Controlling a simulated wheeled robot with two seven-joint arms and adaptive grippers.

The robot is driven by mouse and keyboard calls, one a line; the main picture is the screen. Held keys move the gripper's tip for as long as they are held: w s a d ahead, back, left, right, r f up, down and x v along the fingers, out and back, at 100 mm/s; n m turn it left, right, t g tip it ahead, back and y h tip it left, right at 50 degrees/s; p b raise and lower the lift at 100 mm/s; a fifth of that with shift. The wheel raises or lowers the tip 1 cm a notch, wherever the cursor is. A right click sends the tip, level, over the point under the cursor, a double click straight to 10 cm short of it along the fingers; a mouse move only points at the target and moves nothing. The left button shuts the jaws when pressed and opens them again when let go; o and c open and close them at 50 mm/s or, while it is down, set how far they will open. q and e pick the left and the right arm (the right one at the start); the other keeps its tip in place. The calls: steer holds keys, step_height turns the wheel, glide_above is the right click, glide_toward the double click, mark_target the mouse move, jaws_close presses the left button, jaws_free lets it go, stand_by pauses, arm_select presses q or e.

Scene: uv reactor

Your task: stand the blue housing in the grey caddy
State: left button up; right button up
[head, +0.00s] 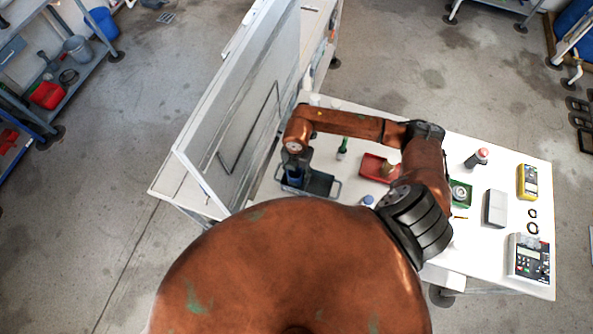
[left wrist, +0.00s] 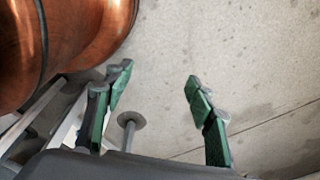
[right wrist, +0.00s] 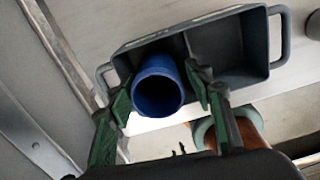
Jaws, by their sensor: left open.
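The grey caddy (head: 322,184) stands on the white table near the upright panel. The right wrist view shows the caddy (right wrist: 268,40) with two compartments and a handle at each end. The blue housing (head: 294,180) is upright at the caddy's left compartment; its round open top (right wrist: 157,95) faces the right wrist camera. Its base is hidden, so I cannot tell whether it rests on the caddy floor. My left gripper (left wrist: 158,75) is open and empty above the floor.
A tall panel (head: 235,110) rises close left of the caddy. A green bottle (head: 342,149), red tray (head: 371,166), green box (head: 461,192), grey box (head: 495,208), yellow meter (head: 527,182) and instrument (head: 528,258) stand to the right.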

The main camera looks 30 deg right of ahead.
steer(key=shift+o, duration=1)
steer(key=shift+w, duration=0.1)
steer(key=shift+f, duration=0.1)
arm_select(q)
steer(key=shift+s+f+b, duration=0.2)
steer(key=shift+f+b, duration=0.4)
steer(key=shift+s+f+b, duration=0.2)
steer(key=shift+f+b, duration=0.35)
steer(key=shift+f, duration=0.05)
arm_select(e)
step_height(320, 180, up, 12)
